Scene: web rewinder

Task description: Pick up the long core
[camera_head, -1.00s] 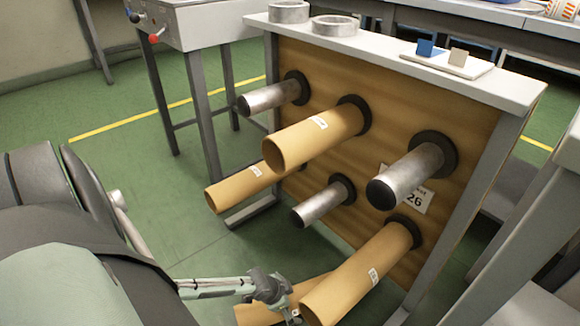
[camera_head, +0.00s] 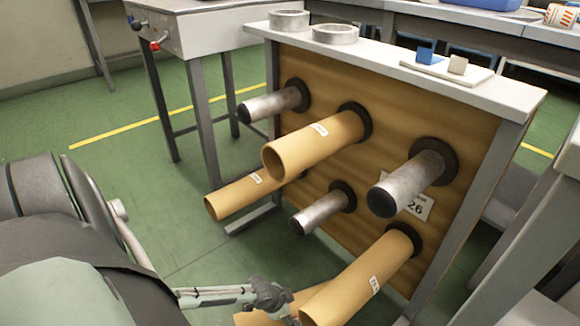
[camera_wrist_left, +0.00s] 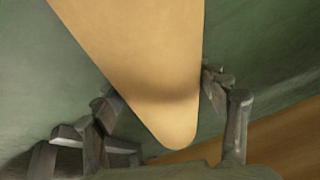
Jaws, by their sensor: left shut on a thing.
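My left gripper (camera_head: 268,297) is at the bottom of the head view, shut on a tan cardboard core (camera_head: 302,297). This held core lies low, left of and partly behind the lower right core (camera_head: 355,277), which sits on a rack peg. Most of the held core is hidden or cut off by the frame edge. In the left wrist view the held core (camera_wrist_left: 140,45) runs between the two fingers (camera_wrist_left: 165,105). I cannot tell its full length. My right gripper is not in view.
The rack (camera_head: 330,70) carries bare metal pegs (camera_head: 412,183), an upper core (camera_head: 315,140) and a left core (camera_head: 240,195). A grey table (camera_head: 205,25) stands behind left. Green floor (camera_head: 110,165) is clear at left. A second tan surface (camera_wrist_left: 270,145) is close at lower right in the wrist view.

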